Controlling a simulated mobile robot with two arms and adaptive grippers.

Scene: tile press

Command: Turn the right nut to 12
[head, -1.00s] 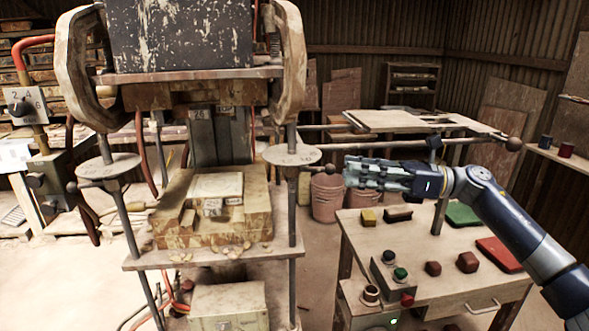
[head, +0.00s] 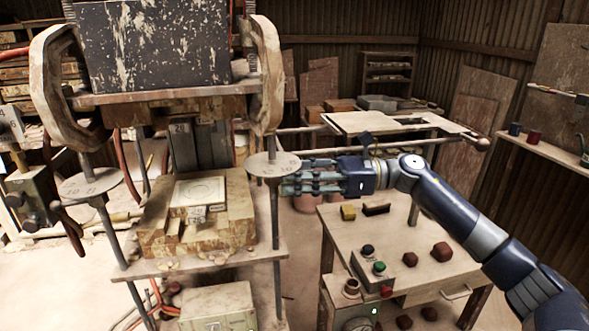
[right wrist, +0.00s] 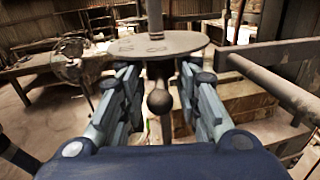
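The right nut (head: 272,161) is a round, pale, worn disc on the press's right threaded rod. Dark figures are marked on its top, too small to read surely. In the right wrist view the disc (right wrist: 155,45) lies just ahead, with a dark ball-ended handle (right wrist: 159,103) pointing at me. My right gripper (head: 287,181) is at the disc's right edge, slightly below it. Its fingers (right wrist: 160,74) are spread on both sides of the handle, with visible gaps, so it is open. The left nut (head: 88,184) is a similar disc on the left rod. My left gripper is out of view.
The press bed (head: 205,259) holds a wooden mould block (head: 235,215) with a pale tile. A control table (head: 436,245) with buttons and coloured blocks stands at right. A horizontal bar (right wrist: 272,82) runs close to the right fingers.

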